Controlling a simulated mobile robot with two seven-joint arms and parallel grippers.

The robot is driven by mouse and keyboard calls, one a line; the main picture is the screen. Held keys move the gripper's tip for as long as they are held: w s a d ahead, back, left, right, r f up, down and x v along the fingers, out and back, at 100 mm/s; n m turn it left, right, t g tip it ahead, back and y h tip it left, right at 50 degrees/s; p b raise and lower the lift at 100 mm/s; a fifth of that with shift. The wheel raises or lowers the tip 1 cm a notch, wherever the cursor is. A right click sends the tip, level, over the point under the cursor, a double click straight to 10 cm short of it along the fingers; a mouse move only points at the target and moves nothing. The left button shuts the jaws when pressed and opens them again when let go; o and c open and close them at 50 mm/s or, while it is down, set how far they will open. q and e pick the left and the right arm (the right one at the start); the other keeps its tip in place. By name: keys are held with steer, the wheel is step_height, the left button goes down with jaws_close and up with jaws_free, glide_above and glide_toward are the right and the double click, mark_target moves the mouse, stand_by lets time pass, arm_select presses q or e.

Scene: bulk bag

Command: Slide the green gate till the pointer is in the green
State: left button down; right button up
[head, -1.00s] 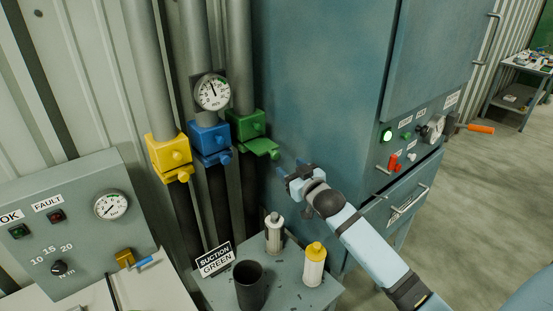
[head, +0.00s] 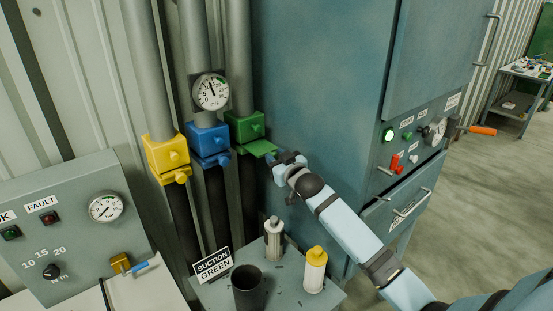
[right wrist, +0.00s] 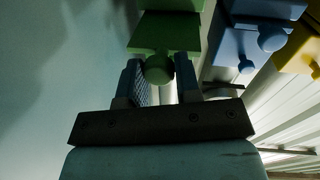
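The green gate (head: 257,148) is a flat plate with a knob, sticking out from the green housing (head: 245,125) on the rightmost pipe. The pipe gauge (head: 211,92) has its pointer near the top, slightly left; a small green patch shows at upper right of the dial. My right gripper (head: 275,158) is at the gate's outer end. In the right wrist view its two fingers (right wrist: 160,82) stand apart on either side of the green knob (right wrist: 158,70); firm contact is not clear. My left gripper is not in view.
Blue (head: 208,140) and yellow (head: 167,157) gates sit close to the left. Below, a small table holds a dark cup (head: 248,287), two bottles and a "SUCTION GREEN" sign (head: 213,264). A blue-grey cabinet (head: 320,90) stands close on the right.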

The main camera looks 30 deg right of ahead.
jaws_close()
steer(key=shift+w+r, duration=0.1)
steer(key=shift+w, duration=0.9)
steer(key=shift+w+a, duration=0.1)
steer(key=shift+w, duration=0.2)
steer(key=o, duration=0.7)
jaws_free()
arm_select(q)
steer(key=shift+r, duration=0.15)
arm_select(e)
steer(key=shift+s, duration=0.2)
steer(key=s+p, duration=0.1)
steer(key=s, duration=0.1)
steer(key=s+p, duration=0.1)
steer(key=s, duration=0.2)
steer(key=s+p, duration=0.1)
steer(key=s, duration=0.1)
steer(key=shift+s+a+p, duration=0.25)
steer(key=shift+p, duration=0.1)
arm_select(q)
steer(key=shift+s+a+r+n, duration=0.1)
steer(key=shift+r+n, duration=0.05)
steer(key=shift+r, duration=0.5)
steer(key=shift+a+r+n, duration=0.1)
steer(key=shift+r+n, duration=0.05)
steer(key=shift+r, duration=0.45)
arm_select(e)
steer(key=s, duration=0.6)
steer(key=shift+a, duration=0.15)
